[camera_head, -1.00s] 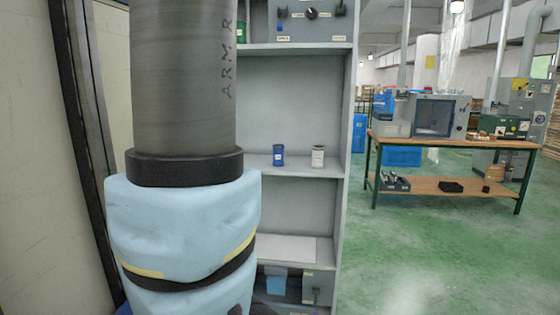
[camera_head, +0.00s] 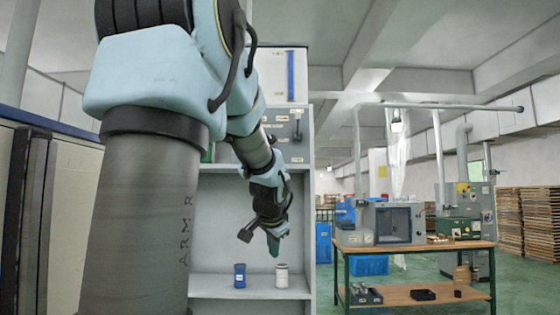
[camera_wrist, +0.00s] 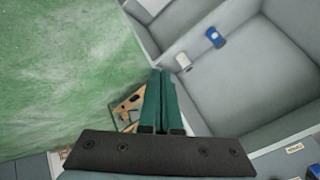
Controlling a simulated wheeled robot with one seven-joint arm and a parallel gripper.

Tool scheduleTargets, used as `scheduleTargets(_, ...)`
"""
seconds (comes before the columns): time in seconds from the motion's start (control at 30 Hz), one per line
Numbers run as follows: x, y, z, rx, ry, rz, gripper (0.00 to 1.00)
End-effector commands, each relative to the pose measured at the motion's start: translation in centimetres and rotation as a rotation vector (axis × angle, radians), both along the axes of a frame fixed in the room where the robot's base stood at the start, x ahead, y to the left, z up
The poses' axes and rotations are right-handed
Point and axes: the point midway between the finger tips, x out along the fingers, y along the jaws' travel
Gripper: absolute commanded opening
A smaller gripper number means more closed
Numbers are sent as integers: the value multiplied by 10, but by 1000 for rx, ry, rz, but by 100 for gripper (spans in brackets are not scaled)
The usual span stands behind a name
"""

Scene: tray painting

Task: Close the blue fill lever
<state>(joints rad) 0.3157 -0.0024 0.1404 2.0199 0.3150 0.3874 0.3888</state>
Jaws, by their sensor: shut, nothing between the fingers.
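My gripper (camera_head: 274,243) hangs in front of the grey cabinet, its teal fingers pointing down above the shelf with the two cans. In the wrist view my gripper (camera_wrist: 160,72) has its fingers together with nothing between them. The control panel (camera_head: 304,153) is high on the cabinet, above my gripper and partly behind my arm. A dark lever (camera_head: 298,130) shows at its right side. I cannot make out the blue fill lever; my arm covers the panel's left part.
A blue can (camera_head: 239,276) and a white can (camera_head: 282,276) stand on the shelf (camera_head: 250,291). A vertical blue strip (camera_head: 291,75) is on the white box above the panel. A workbench (camera_head: 415,246) stands at the right, with open green floor before it.

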Motion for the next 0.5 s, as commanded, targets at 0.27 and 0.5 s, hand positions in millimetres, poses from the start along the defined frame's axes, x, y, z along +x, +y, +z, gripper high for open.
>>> scheduleTargets(0.27,-169,29,-189,-274,483,481,0)
scheduleTargets(0.5,-227,33,-223,-327,604,646,0)
